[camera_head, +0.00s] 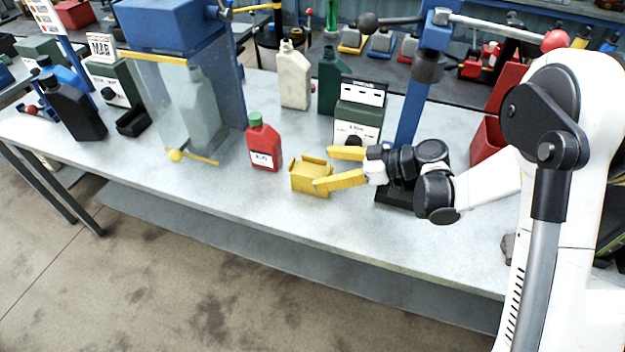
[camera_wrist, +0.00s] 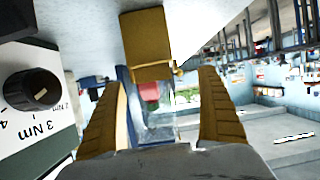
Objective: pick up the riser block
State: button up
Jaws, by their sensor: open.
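The riser block is a yellow block (camera_head: 309,178) with raised edges, standing on the grey bench near its front edge, right of the red bottle. In the wrist view the yellow block (camera_wrist: 146,42) is ahead of the fingers, toward the top and left of centre. My gripper (camera_head: 325,168) has yellow fingers and is open, lying low over the bench from the right. Its fingertips reach the block's right side in the head view; I cannot tell whether they touch it. In the wrist view the space between the fingers (camera_wrist: 165,80) holds nothing gripped.
A red bottle (camera_head: 263,146) stands left of the block. A green dial box (camera_head: 357,118) is close behind my gripper; its dial face (camera_wrist: 35,90) fills the wrist view's left. A blue press with a clear guard (camera_head: 187,105) stands further left. The bench front (camera_head: 250,195) is clear.

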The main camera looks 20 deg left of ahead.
aim_at(303, 168)
jog(key=x, duration=0.1)
jog(key=b+x, duration=0.1)
jog(key=x, duration=0.2)
jog(key=shift+w+a+f, duration=0.1)
jog(key=shift+w+f, duration=0.15)
jog(key=shift+w, duration=0.05)
jog(key=shift+r, duration=0.1)
jog(key=shift+c, duration=0.5)
jog(key=c, duration=1.4)
jog(key=shift+r, duration=0.1)
